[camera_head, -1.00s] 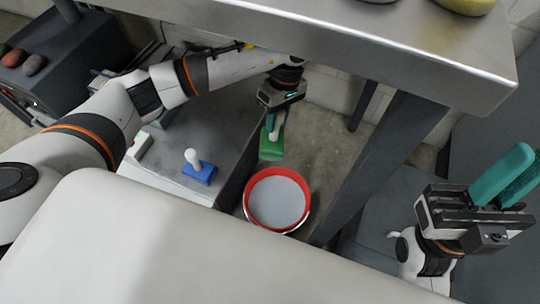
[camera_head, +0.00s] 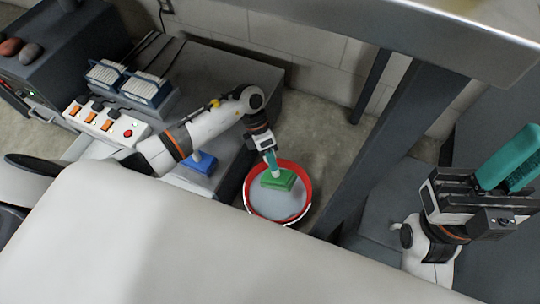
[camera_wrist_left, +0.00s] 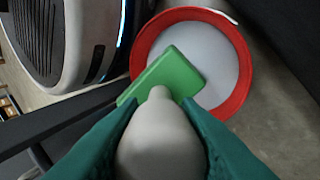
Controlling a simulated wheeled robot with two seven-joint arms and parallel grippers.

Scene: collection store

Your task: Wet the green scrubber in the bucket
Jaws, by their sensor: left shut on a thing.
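The green scrubber (camera_head: 278,180) is a green block with a pale handle. My left gripper (camera_head: 271,160) is shut on that handle, with the block pointing down. In the head view the scrubber is over the opening of the red-rimmed bucket (camera_head: 250,186), which holds greyish water. In the left wrist view the green block (camera_wrist_left: 172,72) overlaps the near part of the bucket's red rim (camera_wrist_left: 243,85); I cannot tell whether it touches the water. My right gripper (camera_head: 507,163) has teal fingers and is at the right, away from the bucket; no held thing is visible.
A blue scrubber (camera_head: 203,164) stands on the dark grey bench left of the bucket, partly behind my arm. A power strip (camera_head: 106,122) and blue-white boxes (camera_head: 146,88) lie further left. A steel table (camera_head: 450,30) with a dark leg (camera_head: 385,150) is on the right.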

